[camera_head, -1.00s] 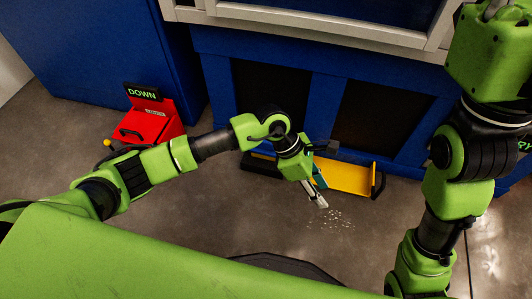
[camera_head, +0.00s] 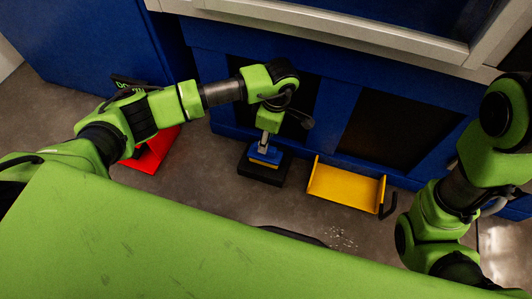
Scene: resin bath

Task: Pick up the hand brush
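A small blue block with a yellow lower edge, which looks like the hand brush (camera_head: 265,154), is at a low black box or tray (camera_head: 246,168) on the floor. My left gripper (camera_head: 265,142) points down right at its top, with the grey fingers overlapping the blue part. I cannot tell whether the fingers are closed on it, nor whether it rests on the black box or hangs just above it. My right arm is at the right edge. Its gripper is not visible.
A yellow dustpan (camera_head: 345,184) with a black handle lies on the floor right of the black box. White granules (camera_head: 342,238) are scattered in front of it. A red object (camera_head: 155,150) stands at left, partly behind my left arm. A blue cabinet (camera_head: 335,105) stands behind.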

